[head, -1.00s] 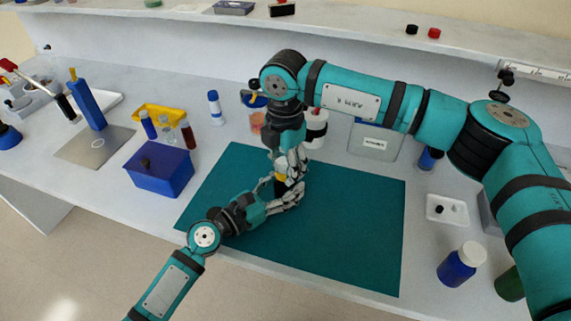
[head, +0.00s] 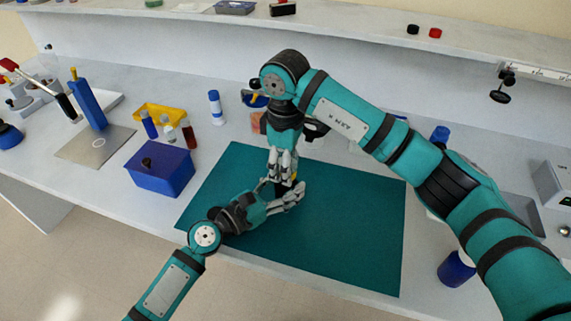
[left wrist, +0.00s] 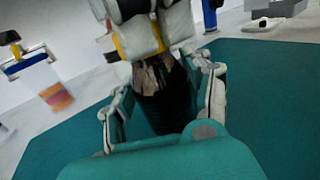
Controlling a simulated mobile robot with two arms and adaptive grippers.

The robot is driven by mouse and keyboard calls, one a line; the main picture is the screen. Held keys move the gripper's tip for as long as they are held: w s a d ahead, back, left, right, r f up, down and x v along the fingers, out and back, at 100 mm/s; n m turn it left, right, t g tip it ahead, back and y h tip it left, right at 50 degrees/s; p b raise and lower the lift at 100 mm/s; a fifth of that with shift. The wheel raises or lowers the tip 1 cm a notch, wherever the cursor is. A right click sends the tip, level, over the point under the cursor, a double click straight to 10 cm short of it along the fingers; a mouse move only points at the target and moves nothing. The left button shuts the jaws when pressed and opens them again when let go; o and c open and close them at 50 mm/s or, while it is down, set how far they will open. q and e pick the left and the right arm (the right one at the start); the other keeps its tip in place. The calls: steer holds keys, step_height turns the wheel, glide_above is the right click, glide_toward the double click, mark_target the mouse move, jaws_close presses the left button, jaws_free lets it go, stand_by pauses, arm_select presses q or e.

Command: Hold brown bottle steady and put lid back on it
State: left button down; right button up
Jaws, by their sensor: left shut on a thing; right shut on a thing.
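The brown bottle (left wrist: 167,108) stands dark and upright between the fingers of my left gripper (head: 284,193) in the left wrist view. In the head view it is almost wholly hidden by both hands, above the teal mat (head: 340,240). My left gripper is shut on it from the side. My right gripper (head: 283,174) points straight down from above and is shut. Whether lid and bottle touch is hard to tell.
A blue box (head: 160,170) stands left of the mat, with small vials and a yellow rack (head: 160,114) behind it. A blue bottle (head: 456,268) stands at the right, partly behind my right arm. The mat's right part is clear.

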steer(key=o, duration=1)
steer(key=shift+o, duration=0.2)
steer(key=shift+r, duration=0.15)
steer(key=shift+r, duration=2.15)
